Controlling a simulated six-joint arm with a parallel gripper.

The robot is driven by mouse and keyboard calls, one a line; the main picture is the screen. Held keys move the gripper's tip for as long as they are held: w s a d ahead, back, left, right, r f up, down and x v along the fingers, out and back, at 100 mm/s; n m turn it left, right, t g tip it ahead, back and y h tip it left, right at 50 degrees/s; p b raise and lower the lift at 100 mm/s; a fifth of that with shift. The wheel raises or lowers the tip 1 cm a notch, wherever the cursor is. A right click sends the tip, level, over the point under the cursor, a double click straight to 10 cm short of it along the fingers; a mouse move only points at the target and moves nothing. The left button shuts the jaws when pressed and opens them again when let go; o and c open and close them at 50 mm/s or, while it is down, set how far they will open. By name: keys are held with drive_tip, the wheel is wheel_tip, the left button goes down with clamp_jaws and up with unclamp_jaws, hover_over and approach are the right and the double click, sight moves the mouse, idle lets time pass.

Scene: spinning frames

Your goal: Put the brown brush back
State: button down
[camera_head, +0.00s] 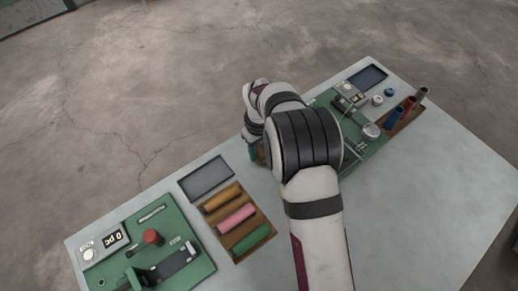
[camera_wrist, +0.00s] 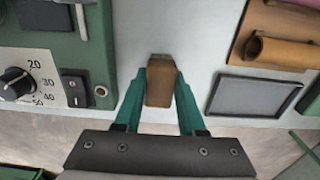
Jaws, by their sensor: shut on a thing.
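In the wrist view the brown brush (camera_wrist: 160,82) is a small brown block between the two teal fingers of my gripper (camera_wrist: 161,88). My gripper is shut on it, over the pale table top. I cannot tell whether the brush touches the table.
A dark empty tray (camera_head: 206,178) and a brown board with orange, pink and green rolls (camera_head: 236,218) lie left of my arm. A green station with a dial (camera_head: 88,253) is at the left. Another green station (camera_head: 365,150) and a rack with blue and red rolls (camera_head: 404,115) are right.

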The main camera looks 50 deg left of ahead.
sight(259, 149)
drive_tip(key=shift+f, duration=0.1)
drive_tip(key=c, duration=0.5)
unclamp_jaws()
wheel_tip(259, 149, up, 12)
drive_tip(key=w+d+r+m, duration=0.3)
drive_tip(key=d+r+m, duration=0.1)
drive_tip(key=d, duration=0.4)
drive_tip(key=w+d+r+m, duration=0.3)
drive_tip(key=d+r, duration=0.1)
drive_tip(key=d, duration=0.5)
drive_tip(key=s+d+r+m+y, duration=0.1)
drive_tip(key=s+d+r+m, duration=0.15)
drive_tip(key=d+m, duration=0.45)
drive_tip(key=s+d+r+m, duration=0.1)
drive_tip(key=s+d+m, duration=0.2)
drive_tip(key=d, duration=0.7)
drive_tip(key=s+d+f+m, duration=0.2)
drive_tip(key=s+d+m, duration=0.4)
drive_tip(key=s, duration=0.3)
drive_tip(key=shift+d+f+m+y, duration=0.3)
drive_tip(key=shift+f+y, duration=0.1)
